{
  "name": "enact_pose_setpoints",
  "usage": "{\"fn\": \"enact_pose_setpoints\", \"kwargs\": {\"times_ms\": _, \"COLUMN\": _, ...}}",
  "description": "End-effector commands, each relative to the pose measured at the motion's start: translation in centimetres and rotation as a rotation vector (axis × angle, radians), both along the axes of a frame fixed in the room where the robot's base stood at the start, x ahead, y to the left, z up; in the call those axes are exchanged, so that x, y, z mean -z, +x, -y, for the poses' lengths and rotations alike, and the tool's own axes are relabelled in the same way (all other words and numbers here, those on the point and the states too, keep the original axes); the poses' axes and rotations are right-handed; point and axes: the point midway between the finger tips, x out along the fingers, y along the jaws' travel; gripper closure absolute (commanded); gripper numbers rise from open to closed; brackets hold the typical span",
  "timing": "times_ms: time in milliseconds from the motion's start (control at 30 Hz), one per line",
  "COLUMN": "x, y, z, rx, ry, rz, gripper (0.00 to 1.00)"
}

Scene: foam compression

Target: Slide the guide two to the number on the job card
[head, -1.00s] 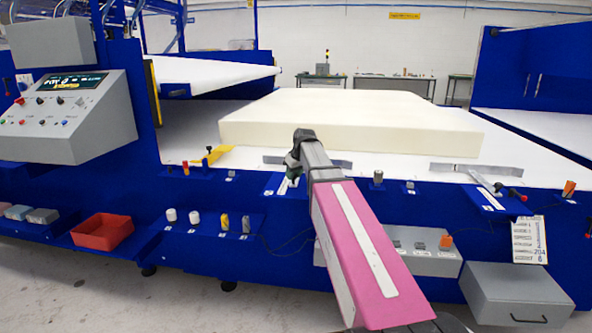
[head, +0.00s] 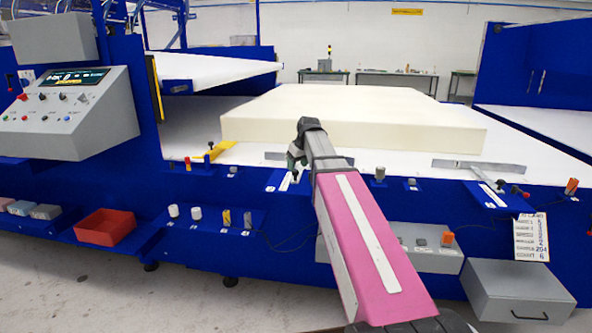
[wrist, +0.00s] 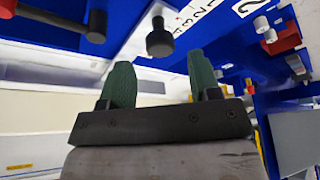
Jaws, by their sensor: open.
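My gripper (head: 296,160) is open and empty over the machine's front edge, at the left sliding guide. In the wrist view a black knob (wrist: 160,38) stands just beyond and between the open green fingertips (wrist: 160,68), not gripped. Beside it is a white number scale (wrist: 195,14), and a label reading "2" (wrist: 248,5) is near. The left guide's grey bar (head: 274,156) is partly hidden by my arm. A second guide bar (head: 478,166) with its own scale (head: 494,194) is at the right. The job card (head: 531,238) hangs at the front right; its print is mostly too small to read.
A large cream foam block (head: 350,120) lies on the white table behind the guides. A yellow part (head: 222,149) and small posts line the front edge. A control panel (head: 65,105), red bin (head: 104,227) and grey drawer box (head: 518,288) stand around it.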

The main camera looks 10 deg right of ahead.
Motion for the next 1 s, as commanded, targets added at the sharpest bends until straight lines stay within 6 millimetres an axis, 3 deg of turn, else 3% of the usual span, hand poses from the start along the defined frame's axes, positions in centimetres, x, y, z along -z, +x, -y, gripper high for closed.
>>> {"fn": "enact_pose_setpoints", "kwargs": {"times_ms": 200, "x": -3.6, "y": -1.3, "z": 0.6, "rx": 0.0, "ry": 0.0, "rz": 0.002, "gripper": 0.43}}
{"fn": "enact_pose_setpoints", "kwargs": {"times_ms": 433, "x": -6.1, "y": -2.2, "z": 1.1, "rx": 0.0, "ry": 0.0, "rz": 0.002, "gripper": 0.43}}
{"fn": "enact_pose_setpoints", "kwargs": {"times_ms": 1000, "x": -6.9, "y": -2.6, "z": 1.3, "rx": 0.0, "ry": 0.0, "rz": 0.0, "gripper": 0.43}}
